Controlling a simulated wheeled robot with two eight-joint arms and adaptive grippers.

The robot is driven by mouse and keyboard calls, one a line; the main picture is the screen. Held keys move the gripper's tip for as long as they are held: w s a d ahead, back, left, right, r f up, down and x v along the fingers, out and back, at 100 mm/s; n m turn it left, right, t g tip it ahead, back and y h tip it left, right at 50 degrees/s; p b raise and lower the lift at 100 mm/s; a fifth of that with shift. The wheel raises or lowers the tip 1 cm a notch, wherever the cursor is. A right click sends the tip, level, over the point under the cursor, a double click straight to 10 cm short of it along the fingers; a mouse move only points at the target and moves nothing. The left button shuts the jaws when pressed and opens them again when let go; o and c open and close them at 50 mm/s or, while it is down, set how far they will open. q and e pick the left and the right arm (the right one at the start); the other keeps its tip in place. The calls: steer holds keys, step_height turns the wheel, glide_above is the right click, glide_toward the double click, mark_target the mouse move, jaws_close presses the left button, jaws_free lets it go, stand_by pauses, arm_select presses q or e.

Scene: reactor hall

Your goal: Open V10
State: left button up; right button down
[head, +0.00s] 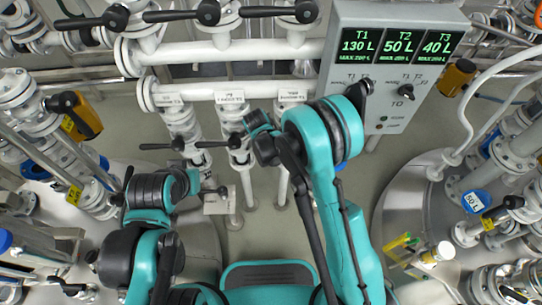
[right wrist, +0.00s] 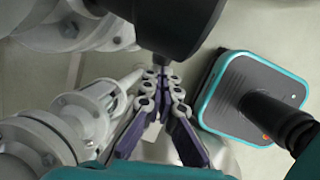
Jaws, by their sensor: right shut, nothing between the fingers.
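I cannot read a V10 label in either view, so I cannot tell which valve is V10. Valves with black lever handles (head: 208,12) sit along the top pipes in the head view. Another black lever (head: 212,144) is on the pipes in the middle, left of my right arm. My right gripper (right wrist: 162,85) is shut and empty in the right wrist view, with its fingers apart from the white flanged pipe (right wrist: 88,115) at the left. In the head view its fingers are hidden or too small to tell. My left arm is at the lower left; its fingers do not show.
A grey control panel (head: 397,25) reads T1 130 L, T2 50 L, T3 40 L. Flanged pipes crowd both sides. A tank top (head: 400,205) is at the right.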

steer(key=shift+d+f+b, duration=0.5)
steer(key=shift+d+f, duration=0.05)
steer(key=shift+d, duration=0.4)
steer(key=shift+r, duration=0.1)
steer(key=v, duration=1.1)
steer(key=shift+r, duration=0.35)
